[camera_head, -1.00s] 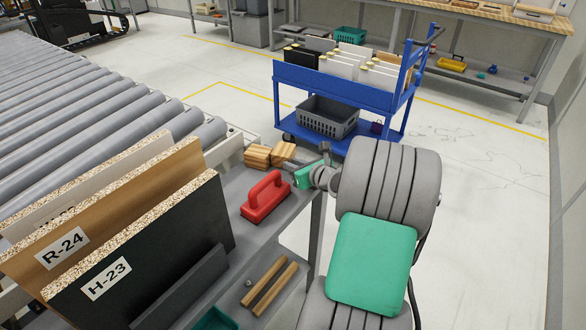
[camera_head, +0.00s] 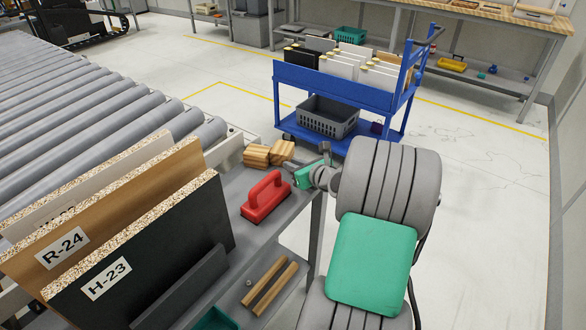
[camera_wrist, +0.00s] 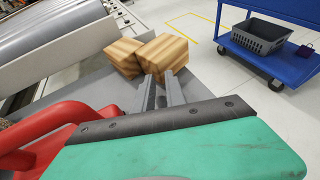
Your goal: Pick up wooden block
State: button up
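Two striped wooden blocks sit side by side at the far end of the grey bench. The right block (camera_head: 281,151) is at my gripper (camera_head: 292,162); the left block (camera_head: 256,155) is beside it. In the wrist view the right block (camera_wrist: 163,53) looks turned and tilted, with its near corner between the two fingertips of my gripper (camera_wrist: 161,80). The fingers stand a little apart and appear closed on that corner; their contact sides are partly hidden. The left block (camera_wrist: 124,58) is close against or just behind it; I cannot tell whether they touch.
A red-handled tool (camera_head: 265,195) lies on the bench close to my gripper. Upright panels (camera_head: 140,255) and a roller conveyor (camera_head: 70,110) are at the left. Two wooden strips (camera_head: 275,287) lie at the front. A blue cart (camera_head: 345,90) stands beyond, with clear floor around it.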

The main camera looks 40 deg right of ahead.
jog(key=o, duration=1.2)
